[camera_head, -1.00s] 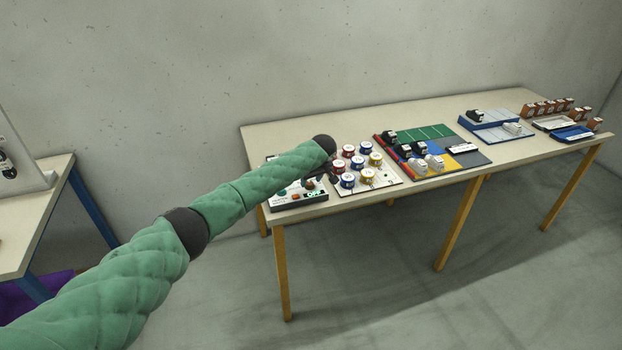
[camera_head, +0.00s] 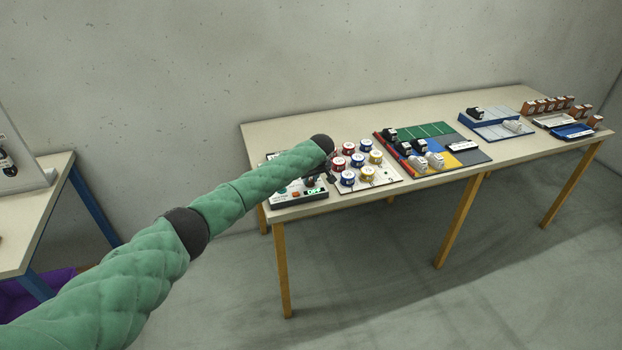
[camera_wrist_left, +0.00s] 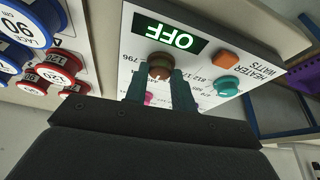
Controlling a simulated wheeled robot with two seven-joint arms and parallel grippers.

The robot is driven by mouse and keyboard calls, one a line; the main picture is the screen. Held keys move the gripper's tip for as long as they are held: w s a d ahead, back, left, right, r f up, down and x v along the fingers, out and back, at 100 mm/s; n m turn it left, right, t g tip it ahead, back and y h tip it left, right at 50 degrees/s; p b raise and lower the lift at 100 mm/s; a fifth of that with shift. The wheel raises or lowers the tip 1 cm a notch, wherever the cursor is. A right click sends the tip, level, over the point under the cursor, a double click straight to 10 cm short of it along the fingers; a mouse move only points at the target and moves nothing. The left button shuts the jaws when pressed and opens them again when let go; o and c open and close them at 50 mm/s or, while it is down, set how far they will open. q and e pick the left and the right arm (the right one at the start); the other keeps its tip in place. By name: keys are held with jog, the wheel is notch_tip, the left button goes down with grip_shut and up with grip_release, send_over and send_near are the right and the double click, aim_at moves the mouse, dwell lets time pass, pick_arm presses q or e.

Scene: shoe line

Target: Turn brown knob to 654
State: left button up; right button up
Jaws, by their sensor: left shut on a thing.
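The brown knob (camera_wrist_left: 159,66) is on a white control panel (camera_wrist_left: 130,45), just below a green display (camera_wrist_left: 170,38) that reads OFF, upside down in the left wrist view. My left gripper (camera_wrist_left: 160,84) is shut on the brown knob, one dark teal finger on each side. Printed numbers such as 796 and 812 stand around the knob; others are hidden by the fingers. In the head view the panel (camera_head: 300,198) lies at the table's left end, with my left gripper (camera_head: 309,181) over it. My right gripper is not in view.
An orange button (camera_wrist_left: 226,60) and a teal knob (camera_wrist_left: 226,86) sit beside the brown knob. A board with red, blue and yellow round tins (camera_head: 347,179) stands close to the right of the panel. Coloured trays (camera_head: 470,158) lie further right.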

pick_arm(q)
jog(key=m, duration=0.2)
jog(key=m+h, duration=0.1)
jog(key=m, duration=0.1)
jog(key=shift+s+a+h, duration=0.1)
jog(key=shift+a+h, duration=0.1)
jog(key=shift+h, duration=0.1)
jog(key=shift+m, duration=0.8)
jog(key=shift+a+m+h, duration=0.1)
jog(key=shift+m+h, duration=0.4)
jog(key=shift+m, duration=0.1)
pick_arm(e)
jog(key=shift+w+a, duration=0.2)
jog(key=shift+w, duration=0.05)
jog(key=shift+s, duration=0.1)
pick_arm(q)
jog(key=shift+m, duration=0.3)
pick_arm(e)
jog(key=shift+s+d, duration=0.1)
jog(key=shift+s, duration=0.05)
pick_arm(q)
jog(key=o, duration=1)
jog(key=shift+r, duration=0.1)
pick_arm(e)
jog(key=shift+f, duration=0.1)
